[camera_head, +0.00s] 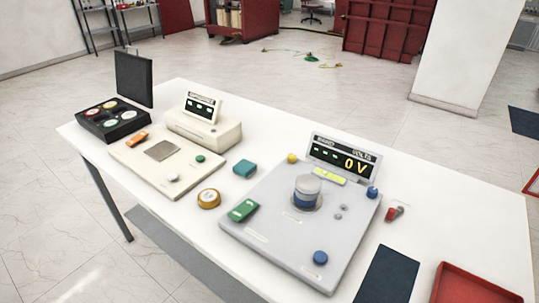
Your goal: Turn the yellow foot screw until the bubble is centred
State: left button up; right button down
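The yellow foot screw (292,158) is a small round knob at the far left corner of the grey instrument base (275,245) on the white table. A yellow-green strip (329,175), which looks like the bubble level, lies in front of the display (344,157), which reads 0 V. The bubble is too small to make out. Blue knobs sit at the right corner (373,192) and the near corner (320,257) of the base. A grey and blue cylinder (306,190) stands in the middle. Neither of my grippers is in view.
A green block (243,210) rests at the base's left edge. A teal block (245,169) and brass disc (208,198) lie to its left, by a cream scale-like device (164,172). A red-tipped item (394,213), dark mat (388,276) and red tray (468,286) are right.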

aim_at(291, 157)
jog(key=j+u, duration=0.2)
jog(key=u, duration=0.15)
jog(key=i+j+u, duration=0.1)
jog(key=u, duration=0.25)
jog(key=i+j+u, duration=0.1)
jog(key=u, duration=0.25)
jog(key=j, duration=0.1)
